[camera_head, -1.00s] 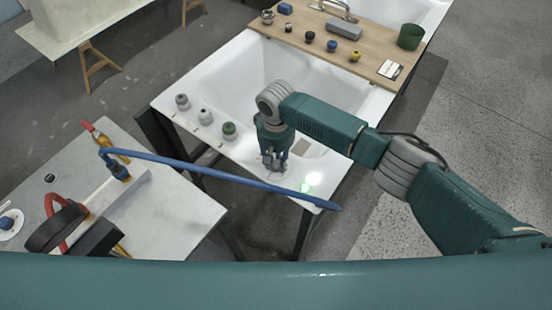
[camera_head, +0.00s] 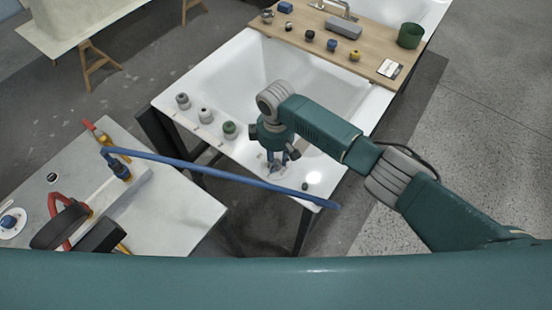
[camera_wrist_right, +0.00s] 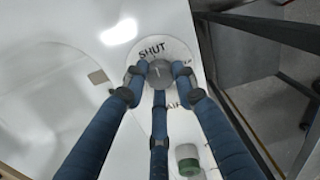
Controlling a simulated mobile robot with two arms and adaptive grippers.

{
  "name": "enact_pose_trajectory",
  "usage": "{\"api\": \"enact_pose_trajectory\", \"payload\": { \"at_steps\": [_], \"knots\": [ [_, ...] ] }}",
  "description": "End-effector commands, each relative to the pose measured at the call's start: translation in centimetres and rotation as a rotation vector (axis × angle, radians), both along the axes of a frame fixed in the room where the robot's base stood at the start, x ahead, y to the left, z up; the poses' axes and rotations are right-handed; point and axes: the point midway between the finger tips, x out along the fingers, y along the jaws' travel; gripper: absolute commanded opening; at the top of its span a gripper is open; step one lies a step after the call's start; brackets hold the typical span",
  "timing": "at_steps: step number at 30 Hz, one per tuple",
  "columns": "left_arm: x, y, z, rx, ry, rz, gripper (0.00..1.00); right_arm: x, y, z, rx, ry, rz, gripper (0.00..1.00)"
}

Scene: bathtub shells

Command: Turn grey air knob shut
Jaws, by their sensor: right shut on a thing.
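The grey air knob (camera_wrist_right: 160,73) sits on a round white dial plate (camera_wrist_right: 178,50) in the right wrist view. The plate reads "SHUT" above the knob and a partly covered "AIR" below it. A short light mark shows on the knob's top; I cannot tell exactly where it points. My right gripper (camera_wrist_right: 159,80) has its three blue fingers closed around the knob. In the head view the right gripper (camera_head: 277,168) reaches down to the white tub rim (camera_head: 222,150), and its fingers hide the knob. My left gripper is in neither current view.
A knob with a green band (camera_head: 229,130) and two grey-white knobs (camera_head: 204,115) stand along the rim. A small dark piece (camera_head: 305,186) is near the rim's corner. A blue hose (camera_head: 220,174) crosses in front of the tub. A wooden board (camera_head: 330,38) with several small items spans the tub.

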Motion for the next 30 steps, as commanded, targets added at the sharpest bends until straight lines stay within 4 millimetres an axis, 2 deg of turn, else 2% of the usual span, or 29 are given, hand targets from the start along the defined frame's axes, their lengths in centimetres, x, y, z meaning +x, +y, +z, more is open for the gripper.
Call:
{"api": "enact_pose_trajectory", "payload": {
  "at_steps": [9, 22, 23, 25, 26, 30],
  "knots": [
    [-0.01, 0.01, 0.04, 0.000, 0.000, 0.000, 0.40, 0.01, 0.06, 0.06, 0.001, 0.000, 0.082, 0.01],
    [-0.01, 0.01, 0.04, 0.000, 0.000, 0.000, 0.40, 0.03, 0.05, 0.07, 0.001, 0.000, 0.092, 0.01],
    [-0.01, 0.01, 0.04, 0.000, 0.000, 0.000, 0.40, 0.03, 0.05, 0.07, 0.001, 0.000, 0.092, 0.29],
    [-0.01, 0.01, 0.04, 0.000, 0.000, 0.000, 0.40, 0.03, 0.05, 0.07, 0.001, 0.000, 0.091, 0.43],
    [-0.01, 0.02, 0.04, 0.000, 0.000, 0.000, 0.40, 0.03, 0.05, 0.07, 0.001, 0.000, 0.091, 0.46],
    [-0.01, 0.02, 0.04, 0.000, 0.000, 0.000, 0.40, 0.02, 0.04, 0.05, 0.001, 0.000, 0.091, 0.46]
  ]
}}
